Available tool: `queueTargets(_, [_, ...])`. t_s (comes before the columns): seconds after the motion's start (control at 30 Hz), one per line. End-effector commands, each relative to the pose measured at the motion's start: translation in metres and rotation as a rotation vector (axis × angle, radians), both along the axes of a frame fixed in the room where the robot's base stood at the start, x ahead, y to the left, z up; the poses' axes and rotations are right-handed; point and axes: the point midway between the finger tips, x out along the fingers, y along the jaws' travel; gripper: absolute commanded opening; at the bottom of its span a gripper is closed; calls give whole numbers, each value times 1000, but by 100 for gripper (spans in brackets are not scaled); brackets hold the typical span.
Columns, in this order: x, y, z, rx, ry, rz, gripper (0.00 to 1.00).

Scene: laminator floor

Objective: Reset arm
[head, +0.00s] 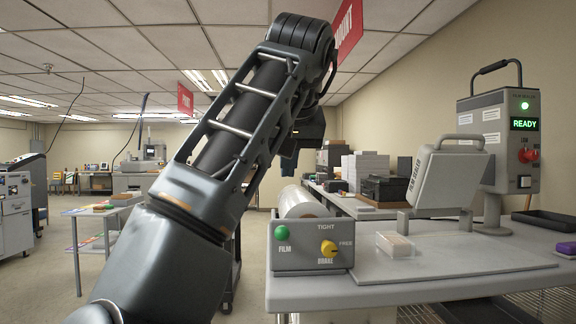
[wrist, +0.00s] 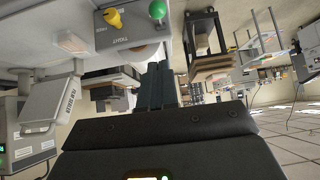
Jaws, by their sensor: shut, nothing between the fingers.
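My arm rises across the left and middle of the head view, bends at the top and hangs down on its far side. My gripper (head: 289,163) shows partly there, behind the arm, in the air above and beyond the film unit (head: 312,258). In the wrist view my gripper (wrist: 160,82) has its two dark fingers together, with nothing between them. That view is upside down. The film unit has a green FILM knob (head: 282,233) and a yellow BRAKE knob (head: 329,249), whose pointer's exact setting I cannot tell.
On the right stands the grey bench (head: 420,285) with a tilted film sealer (head: 444,178), a clear box (head: 396,246) and a control box (head: 500,140) lit green READY. Tables and machines stand at the back left. Open floor (head: 60,285) lies to the left.

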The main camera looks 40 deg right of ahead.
Motion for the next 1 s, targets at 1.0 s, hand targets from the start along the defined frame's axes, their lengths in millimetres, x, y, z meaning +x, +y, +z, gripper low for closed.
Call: queueTargets(1.0, [18, -35, -85, -384, -33, -39, 0])
